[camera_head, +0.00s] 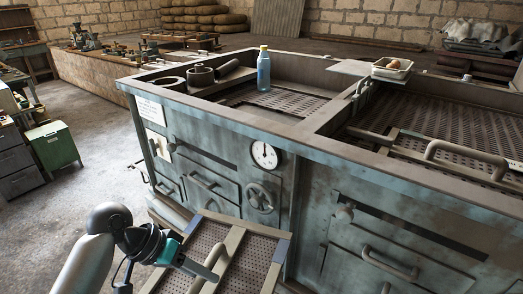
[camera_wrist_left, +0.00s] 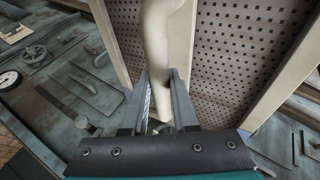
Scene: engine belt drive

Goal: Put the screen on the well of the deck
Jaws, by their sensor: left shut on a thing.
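The screen (camera_head: 255,262) is a brown perforated panel in a pale frame with a curved beige handle. It is held tilted in front of the deck (camera_head: 225,118), a worn blue-grey metal cabinet. My left gripper (camera_head: 202,271) is shut on the screen's handle. The left wrist view shows the handle (camera_wrist_left: 158,50) between the fingers of my left gripper (camera_wrist_left: 162,105), with the perforated screen (camera_wrist_left: 225,45) behind. The deck's top has a left well with a perforated floor (camera_head: 290,102) and a right well holding a perforated panel (camera_head: 445,112) and a handled frame (camera_head: 470,160). My right gripper is out of view.
A blue bottle (camera_head: 263,70), dark rings (camera_head: 200,75) and a roller stand at the left well. A tray with eggs (camera_head: 391,68) sits on a plate across the back rim. The deck's front has a gauge (camera_head: 265,155), a handwheel (camera_head: 260,198) and protruding drawer handles.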

